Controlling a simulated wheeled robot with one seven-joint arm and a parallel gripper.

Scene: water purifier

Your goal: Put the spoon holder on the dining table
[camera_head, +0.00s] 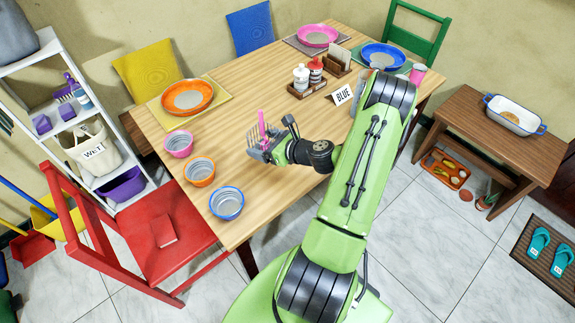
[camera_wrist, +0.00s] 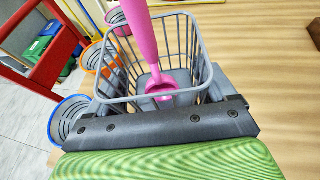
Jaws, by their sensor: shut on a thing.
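The spoon holder (camera_wrist: 194,47) is a grey wire basket with a pink utensil (camera_wrist: 147,45) standing tilted in it. My gripper (camera_head: 281,146) is shut on the holder, which is in front of my wrist over the dining table (camera_head: 232,122). In the head view the spoon holder (camera_head: 257,154) is small and partly hidden by my gripper. In the wrist view the basket fills the upper middle, and its lower near side is hidden by my gripper. I cannot tell whether its base touches the wooden tabletop.
Pink, orange and blue bowls (camera_head: 227,203) line the table's left edge. A red chair (camera_head: 166,232) stands at the left. The tabletop around the holder is clear.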

